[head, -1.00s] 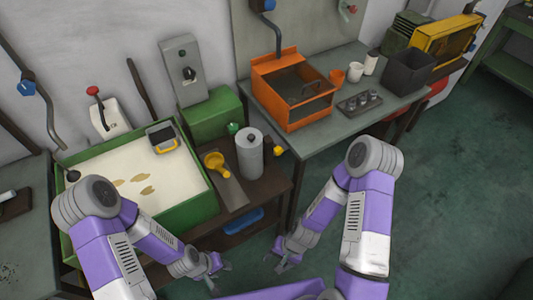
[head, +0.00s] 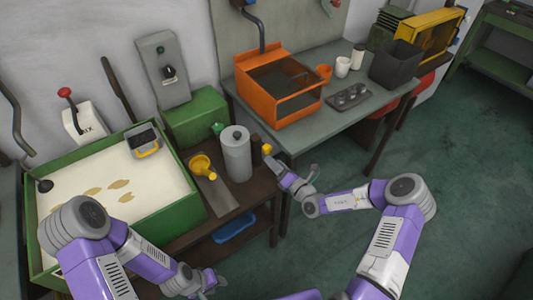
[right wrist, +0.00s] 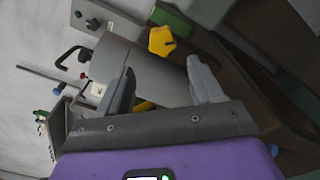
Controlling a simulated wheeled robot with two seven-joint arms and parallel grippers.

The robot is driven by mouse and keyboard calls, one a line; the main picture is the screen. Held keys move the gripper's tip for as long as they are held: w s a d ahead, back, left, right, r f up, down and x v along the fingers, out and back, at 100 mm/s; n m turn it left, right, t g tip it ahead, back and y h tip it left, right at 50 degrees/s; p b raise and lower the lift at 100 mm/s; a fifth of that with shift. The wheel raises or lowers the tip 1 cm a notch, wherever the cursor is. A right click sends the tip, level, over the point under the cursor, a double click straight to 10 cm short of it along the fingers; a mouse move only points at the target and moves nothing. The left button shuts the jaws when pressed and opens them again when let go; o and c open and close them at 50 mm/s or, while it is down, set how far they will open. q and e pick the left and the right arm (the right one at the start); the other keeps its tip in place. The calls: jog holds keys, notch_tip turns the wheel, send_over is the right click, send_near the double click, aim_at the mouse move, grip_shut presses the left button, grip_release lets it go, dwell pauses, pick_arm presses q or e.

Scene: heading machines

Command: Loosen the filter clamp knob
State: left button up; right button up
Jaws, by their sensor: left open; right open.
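A yellow lobed knob (head: 267,149) sits at the right side of the grey filter cylinder (head: 236,155) on the brown bench. In the right wrist view the yellow knob (right wrist: 162,40) shows beyond my fingertips, between their lines, with the cylinder (right wrist: 150,75) behind the fingers. My right gripper (head: 294,170) is open and empty, just right of and below the knob in the head view, apart from it. It also shows in the right wrist view (right wrist: 163,82). My left gripper (head: 212,281) is open and empty, low in front of the brown bench.
A yellow funnel-like part (head: 201,165) lies left of the cylinder, with a green knob (head: 218,128) behind it. A green tray (head: 190,190) of pale fluid stands left. The grey table (head: 310,125) with an orange box (head: 285,108) stands close behind my right gripper.

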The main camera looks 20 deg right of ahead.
aim_at(268, 152)
jog(key=shift+m+h, duration=0.3)
jog(key=x, duration=0.2)
jog(key=b+x, duration=0.1)
jog(key=x, duration=0.2)
jog(key=b+x, duration=0.1)
jog(key=x, duration=0.1)
jog(key=shift+w+d+r, duration=0.15)
jog(key=shift+w+d, duration=0.1)
jog(key=shift+w, duration=0.15)
jog(key=c, duration=1.1)
jog(key=shift+o, duration=0.2)
jog(key=shift+r+m+p, duration=0.15)
jog(key=shift+m+p, duration=0.25)
jog(key=shift+p, duration=0.7)
jog(key=shift+m+p, duration=0.3)
jog(key=shift+p, duration=0.35)
